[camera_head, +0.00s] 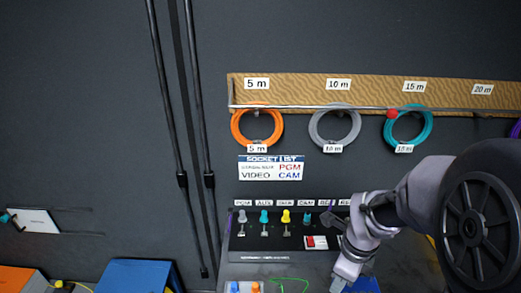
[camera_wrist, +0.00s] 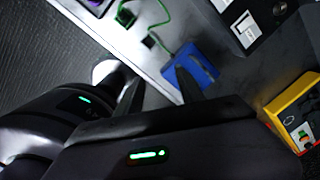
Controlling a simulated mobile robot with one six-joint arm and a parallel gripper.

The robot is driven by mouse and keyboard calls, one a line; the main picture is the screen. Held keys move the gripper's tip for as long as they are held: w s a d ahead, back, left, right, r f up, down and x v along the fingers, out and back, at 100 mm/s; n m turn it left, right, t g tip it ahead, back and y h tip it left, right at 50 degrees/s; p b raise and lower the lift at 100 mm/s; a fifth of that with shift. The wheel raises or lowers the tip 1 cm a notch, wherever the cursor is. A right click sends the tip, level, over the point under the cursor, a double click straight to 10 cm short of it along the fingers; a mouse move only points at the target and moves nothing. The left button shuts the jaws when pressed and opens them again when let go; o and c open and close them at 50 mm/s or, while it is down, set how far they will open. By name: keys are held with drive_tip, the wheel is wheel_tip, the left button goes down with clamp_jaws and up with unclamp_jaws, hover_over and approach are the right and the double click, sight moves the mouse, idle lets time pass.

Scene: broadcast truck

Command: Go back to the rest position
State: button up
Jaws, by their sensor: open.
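My gripper (camera_head: 345,280) is at the bottom of the head view, right of centre, low in front of the socket panel. Its tips are partly cut off by the lower edge there. In the wrist view the two dark fingers of my gripper (camera_wrist: 160,92) stand apart with nothing seen between them. A blue block (camera_wrist: 192,68) with a green cable (camera_wrist: 152,22) lies just beyond the fingers; whether a finger touches it I cannot tell.
The socket panel (camera_head: 280,243) holds several coloured plugs. Coiled cables, orange (camera_head: 257,141), grey (camera_head: 334,140) and teal (camera_head: 425,132), hang from a rail on the wall. A yellow box (camera_wrist: 288,104) is at the right in the wrist view. Black poles (camera_head: 186,130) stand left.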

drive_tip(key=s+a+r+n+t+y+b, duration=0.1)
drive_tip(key=s+a+r+n, duration=0.3)
drive_tip(key=n, duration=0.6)
drive_tip(key=s+a+r+n+t+y+b, duration=0.1)
drive_tip(key=s+a+r+n+t+b, duration=0.2)
drive_tip(key=s+a+r+n, duration=0.2)
drive_tip(key=s+r+n, duration=0.3)
drive_tip(key=s+n, duration=0.1)
drive_tip(key=n, duration=0.1)
drive_tip(key=shift+s+a+r+n+t, duration=0.15)
drive_tip(key=shift+s+r+n+t, duration=0.15)
drive_tip(key=shift+s, duration=0.1)
